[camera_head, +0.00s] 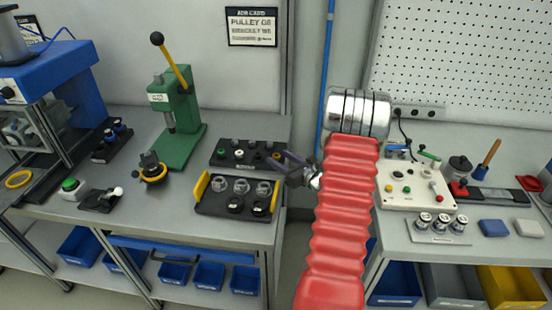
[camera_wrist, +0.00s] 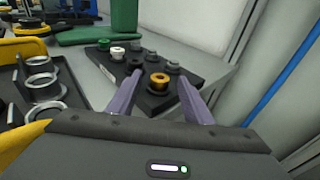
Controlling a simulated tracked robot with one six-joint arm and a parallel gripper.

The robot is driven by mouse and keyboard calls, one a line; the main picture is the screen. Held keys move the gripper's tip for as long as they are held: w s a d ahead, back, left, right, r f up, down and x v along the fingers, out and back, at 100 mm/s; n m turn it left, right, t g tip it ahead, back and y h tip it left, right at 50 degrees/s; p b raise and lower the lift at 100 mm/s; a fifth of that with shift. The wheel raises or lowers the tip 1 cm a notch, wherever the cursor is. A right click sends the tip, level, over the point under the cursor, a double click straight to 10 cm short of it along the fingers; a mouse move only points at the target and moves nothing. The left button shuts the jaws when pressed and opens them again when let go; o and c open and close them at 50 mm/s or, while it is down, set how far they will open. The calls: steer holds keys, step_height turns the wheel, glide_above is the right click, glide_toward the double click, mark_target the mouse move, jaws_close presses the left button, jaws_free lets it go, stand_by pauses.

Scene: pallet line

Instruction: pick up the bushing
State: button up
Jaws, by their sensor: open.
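A bronze-orange ring-shaped part, which looks like the bushing (camera_wrist: 159,82), stands upright on a black parts board (camera_wrist: 190,71) in the wrist view. Around it are a green-topped part, a white-topped part and several grey and dark parts. My gripper (camera_wrist: 158,90) is open, its two purple-grey fingers to either side of the bushing in the picture. I cannot tell how far above the board they are. In the head view my gripper (camera_head: 287,164) is at the board's right end. The bushing (camera_head: 276,156) is small there and partly hidden by the fingers.
A yellow-handled black tray (camera_head: 215,207) with metal rings and dark parts stands in front of the board. A green lever press (camera_head: 178,135) stands to the left behind it. A gap lies between this bench and the right bench (camera_head: 440,245), with a blue pipe (camera_head: 325,75) behind.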

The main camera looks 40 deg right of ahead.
steer(key=shift+c, duration=0.4)
steer(key=c, duration=1)
